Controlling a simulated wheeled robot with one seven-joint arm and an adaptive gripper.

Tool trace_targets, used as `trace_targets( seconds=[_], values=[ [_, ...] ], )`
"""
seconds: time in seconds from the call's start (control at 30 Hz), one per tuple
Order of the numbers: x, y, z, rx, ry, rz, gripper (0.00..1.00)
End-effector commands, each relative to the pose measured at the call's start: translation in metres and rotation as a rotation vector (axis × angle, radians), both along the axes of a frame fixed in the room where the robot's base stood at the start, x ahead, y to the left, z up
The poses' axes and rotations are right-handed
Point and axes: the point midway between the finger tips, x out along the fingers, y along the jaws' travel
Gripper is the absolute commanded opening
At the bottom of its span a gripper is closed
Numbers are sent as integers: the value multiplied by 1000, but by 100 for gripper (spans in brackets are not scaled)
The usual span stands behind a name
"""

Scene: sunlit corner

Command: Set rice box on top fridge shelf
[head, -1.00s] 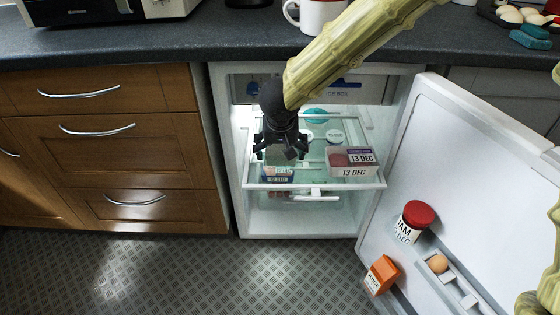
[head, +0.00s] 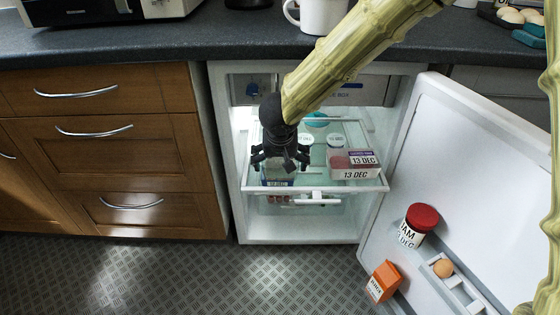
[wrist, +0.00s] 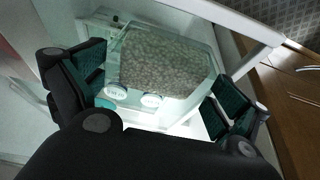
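The rice box (wrist: 165,62), a clear container full of pale grains, lies between my fingers in the wrist view. In the head view the rice box (head: 277,182) is at the front left of the glass top fridge shelf (head: 315,188), mostly hidden under my gripper (head: 280,166). My gripper points down over it. Its fingers are spread on both sides of the box, with a small gap visible at the left finger in the wrist view (wrist: 158,92). The shelf appears to be directly under the box.
A box marked 13 DEC (head: 354,164) stands on the shelf's right side. Round-lidded tubs (head: 335,139) are behind. The fridge door (head: 455,165) is open to the right, holding a red-lidded jar (head: 418,222), an orange carton (head: 382,281) and an egg (head: 443,267). Wooden drawers (head: 130,150) stand left.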

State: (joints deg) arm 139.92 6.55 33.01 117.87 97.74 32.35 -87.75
Motion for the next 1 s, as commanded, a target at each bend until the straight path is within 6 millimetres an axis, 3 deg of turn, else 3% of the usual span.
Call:
trace_targets(
  seconds=[0.37, 1.0],
  values=[
    [0, 0, 2, 0, -1, 0, 100],
    [-36, 0, 95, 1, 0, 0, 100]
  ],
)
